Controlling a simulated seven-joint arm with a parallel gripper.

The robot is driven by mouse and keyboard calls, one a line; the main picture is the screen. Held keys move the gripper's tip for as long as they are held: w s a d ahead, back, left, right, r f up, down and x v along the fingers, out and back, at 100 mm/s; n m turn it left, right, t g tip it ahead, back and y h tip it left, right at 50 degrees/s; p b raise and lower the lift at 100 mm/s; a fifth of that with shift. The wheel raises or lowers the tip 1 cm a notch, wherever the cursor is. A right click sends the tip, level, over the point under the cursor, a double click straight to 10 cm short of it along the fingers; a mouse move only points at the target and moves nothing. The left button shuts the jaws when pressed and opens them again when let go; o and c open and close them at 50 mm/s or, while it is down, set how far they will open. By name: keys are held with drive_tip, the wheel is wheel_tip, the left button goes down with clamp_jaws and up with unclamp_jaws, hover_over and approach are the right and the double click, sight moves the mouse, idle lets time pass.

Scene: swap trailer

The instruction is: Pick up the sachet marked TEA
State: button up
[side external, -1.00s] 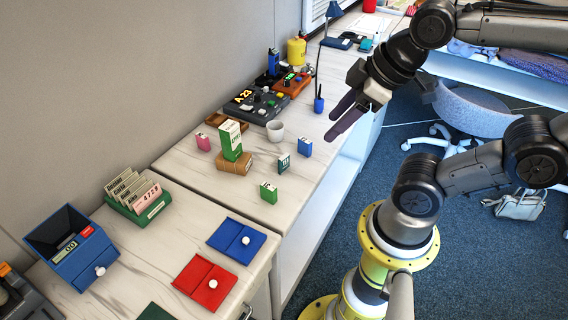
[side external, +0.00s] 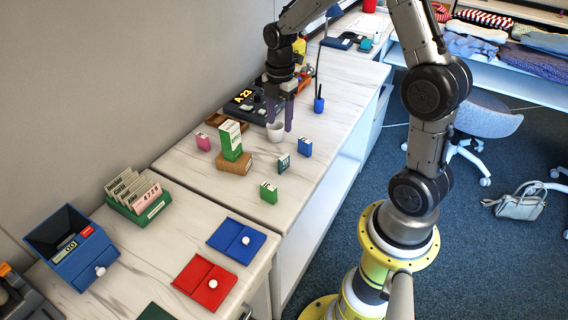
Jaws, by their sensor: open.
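Several small upright sachets stand on the pale marbled counter (side external: 335,125): a pink one (side external: 203,142), a green one (side external: 268,192), a dark teal and white one (side external: 284,161) and a blue one (side external: 305,147). Their lettering is too small to read, so I cannot tell which is marked TEA. My gripper (side external: 279,123) points down with its purple fingers apart and nothing between them that I can make out. It is over the area of the white cup (side external: 276,136), behind the teal and blue sachets, and the fingers partly overlap the cup in the view.
A tall green and white box (side external: 231,140) stands on a wooden block (side external: 234,165). A dark control panel (side external: 243,107) is behind the cup. A green card rack (side external: 140,212), blue bin (side external: 80,263), and red (side external: 196,284) and blue (side external: 230,235) folders lie nearer.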

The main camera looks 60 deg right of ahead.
sight(284, 156)
drive_tip(key=f, duration=0.9)
drive_tip(key=d+f, duration=0.1)
drive_tip(key=f, duration=0.4)
drive_tip(key=shift+s+f, duration=0.35)
clamp_jaws()
